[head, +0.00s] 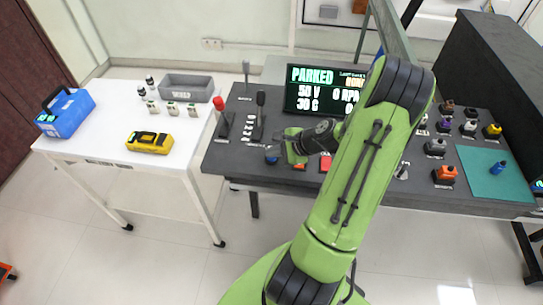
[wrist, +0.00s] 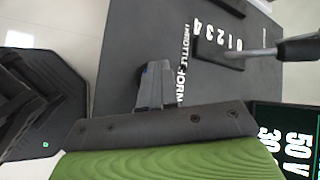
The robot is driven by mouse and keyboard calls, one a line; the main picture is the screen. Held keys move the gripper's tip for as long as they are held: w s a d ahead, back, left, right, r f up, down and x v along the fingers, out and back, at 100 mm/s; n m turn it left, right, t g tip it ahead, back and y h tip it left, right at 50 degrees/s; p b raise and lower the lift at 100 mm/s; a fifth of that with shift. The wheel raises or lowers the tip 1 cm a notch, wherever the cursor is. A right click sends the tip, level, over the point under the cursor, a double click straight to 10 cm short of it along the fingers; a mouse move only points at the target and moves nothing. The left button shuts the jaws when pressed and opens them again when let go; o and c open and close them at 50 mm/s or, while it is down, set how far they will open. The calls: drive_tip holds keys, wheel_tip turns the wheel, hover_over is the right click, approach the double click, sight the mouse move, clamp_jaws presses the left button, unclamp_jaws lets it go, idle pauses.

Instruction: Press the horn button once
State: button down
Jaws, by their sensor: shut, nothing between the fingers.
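The horn button (head: 272,157) is a small blue cap at the front left of the dark console, partly covered by my gripper. In the wrist view only a sliver of blue (wrist: 144,70) shows beside my fingertips, next to the printed HORN label (wrist: 180,84). My gripper (wrist: 151,84) is shut and empty, with its fingertips over or right at the button. In the head view its green body (head: 293,151) is just right of the button, with the fingertips hard to make out. I cannot tell whether the fingers touch the button.
A red-knobbed lever (head: 221,112) and a black lever (head: 259,112) stand behind the button. A display (head: 300,90) reading PARKED is at the back. Red buttons (head: 325,162) lie to the right. A white table (head: 100,125) is at the left.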

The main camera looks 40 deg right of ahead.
sight(274, 159)
drive_tip(key=shift+r, duration=0.15)
drive_tip(key=shift+r+p, duration=0.7)
drive_tip(key=shift+p, duration=0.2)
wheel_tip(274, 159, up, 5)
drive_tip(key=p, duration=0.4)
drive_tip(key=shift+p, duration=0.35)
